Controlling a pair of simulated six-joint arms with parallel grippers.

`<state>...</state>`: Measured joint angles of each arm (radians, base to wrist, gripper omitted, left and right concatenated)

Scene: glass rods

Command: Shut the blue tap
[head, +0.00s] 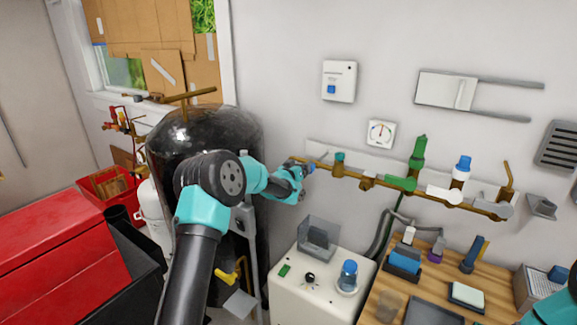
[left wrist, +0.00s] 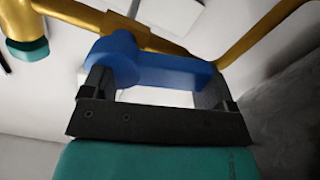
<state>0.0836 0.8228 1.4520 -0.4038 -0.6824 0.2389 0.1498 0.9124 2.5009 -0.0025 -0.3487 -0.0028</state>
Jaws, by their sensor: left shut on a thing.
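The blue tap (head: 311,166) sits at the left end of the brass pipe on the wall, mostly hidden behind my left gripper (head: 303,170) in the head view. In the left wrist view its blue lever (left wrist: 165,72) has a round hub at the left and an arm running right, roughly along the brass pipe (left wrist: 85,15). My left gripper (left wrist: 155,82) is shut on this lever, one finger by the hub and one by the arm's far end. I cannot tell whether the valve is fully closed. Only part of my right arm shows at the lower right; its gripper is out of view.
Along the pipe (head: 340,173) stand a green tap (head: 417,150) and a white tap with a blue top (head: 462,166). A dark tank (head: 192,125) stands behind my left arm. A white box (head: 318,290) and wooden bench (head: 480,270) stand below.

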